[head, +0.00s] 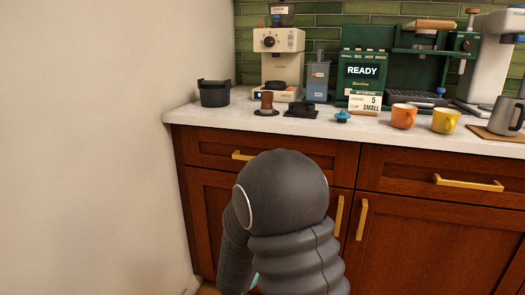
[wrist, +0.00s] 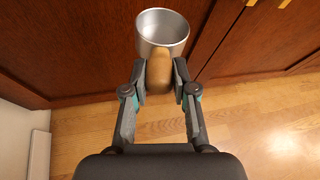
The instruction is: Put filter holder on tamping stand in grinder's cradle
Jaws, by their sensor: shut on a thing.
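The filter holder (wrist: 162,29), a silver metal cup with a wooden handle, shows in the wrist view. My gripper (wrist: 160,75) is shut on its handle, a finger on each side, with the cup beyond the fingertips. They are over the wood floor, in front of the cabinet doors. In the head view my arm hides both. The cream grinder (head: 279,58) stands at the back of the counter, its cradle (head: 276,86) a dark piece below the body, with nothing visible in it. The low black tamping stand (head: 301,110) is in front, with no filter holder on it.
A brown-handled tamper (head: 267,102), a black knock box (head: 213,93) and a small blue item (head: 343,116) stand on the counter (head: 200,118). Orange (head: 403,117) and yellow (head: 445,121) mugs are to the right, by the green espresso machine (head: 363,70). A wall bounds the left.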

